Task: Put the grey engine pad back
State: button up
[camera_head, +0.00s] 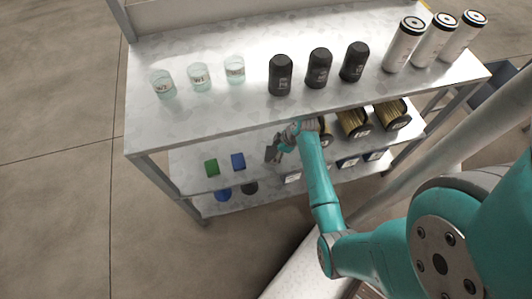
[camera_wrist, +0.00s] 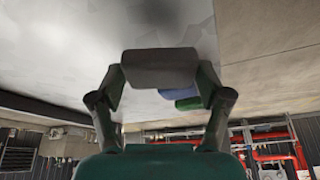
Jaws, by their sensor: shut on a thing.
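The grey engine pad (camera_wrist: 160,68) is a grey block with rounded edges held across the two fingers of my gripper (camera_wrist: 160,85). In the head view my gripper (camera_head: 279,150) is at the front of the middle shelf (camera_head: 190,180), under the top shelf's edge. It is shut on the pad, which is small and partly hidden by the gripper there. A blue block (camera_head: 238,161) and a green block (camera_head: 211,167) stand to the left on the middle shelf. They also show behind the pad in the wrist view, the blue one (camera_wrist: 180,92) and the green one (camera_wrist: 188,103).
The top shelf (camera_head: 215,115) holds clear beakers (camera_head: 199,77), black bottles (camera_head: 319,68) and white canisters (camera_head: 404,44). Spools (camera_head: 353,122) stand right of my gripper on the middle shelf. Bare shelf lies between the blue block and my gripper.

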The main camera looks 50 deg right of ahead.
aim_at(269, 151)
jog(key=w, duration=0.1)
jog(key=w+a, duration=0.1)
jog(key=w, duration=0.1)
jog(key=shift+w+a, duration=0.15)
jog(key=shift+w, duration=0.1)
jog(key=shift+w+f, duration=0.1)
jog(key=shift+f, duration=1.65)
jog(key=shift+f, duration=0.1)
jog(key=o, duration=1.1)
jog(key=shift+c, duration=0.2)
